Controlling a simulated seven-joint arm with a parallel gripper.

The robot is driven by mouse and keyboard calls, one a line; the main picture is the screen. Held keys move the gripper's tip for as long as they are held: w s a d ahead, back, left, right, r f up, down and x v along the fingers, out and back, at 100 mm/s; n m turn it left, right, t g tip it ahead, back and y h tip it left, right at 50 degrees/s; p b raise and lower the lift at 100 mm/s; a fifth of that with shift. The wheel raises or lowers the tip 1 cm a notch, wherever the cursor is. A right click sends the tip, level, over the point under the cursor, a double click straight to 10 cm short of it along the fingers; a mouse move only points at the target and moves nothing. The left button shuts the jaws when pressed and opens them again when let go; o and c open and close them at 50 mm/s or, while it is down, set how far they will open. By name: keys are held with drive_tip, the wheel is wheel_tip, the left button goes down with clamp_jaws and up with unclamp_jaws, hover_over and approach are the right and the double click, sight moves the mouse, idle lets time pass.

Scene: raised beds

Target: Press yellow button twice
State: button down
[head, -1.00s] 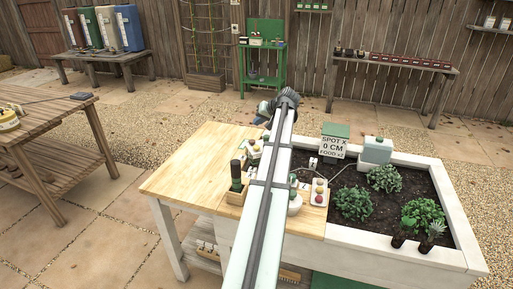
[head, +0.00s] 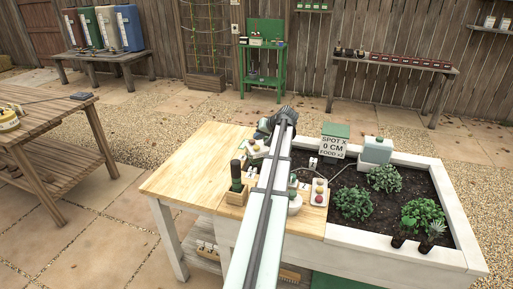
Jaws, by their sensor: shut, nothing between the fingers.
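A small white button panel (head: 320,193) stands on the right part of the wooden table top. It carries a few round buttons in a column. The yellow button (head: 319,189) sits above a red one (head: 318,199). My arm reaches away across the table, left of the panel. My gripper (head: 264,130) is partly in view at the arm's far end, beyond and left of the panel and apart from the buttons. It is shut and empty. Its fingertips are small and largely hidden.
A wooden block with a dark-handled tool (head: 236,185) and a white device (head: 256,150) stand left of my arm. The table's left part is clear.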

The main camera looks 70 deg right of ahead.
sight(258, 147)
drive_tip(key=shift+f, duration=0.85)
drive_tip(key=shift+f, duration=1)
idle(2.4)
drive_tip(key=shift+r, duration=1)
drive_tip(key=shift+r, duration=0.1)
drive_tip(key=shift+r, duration=2.4)
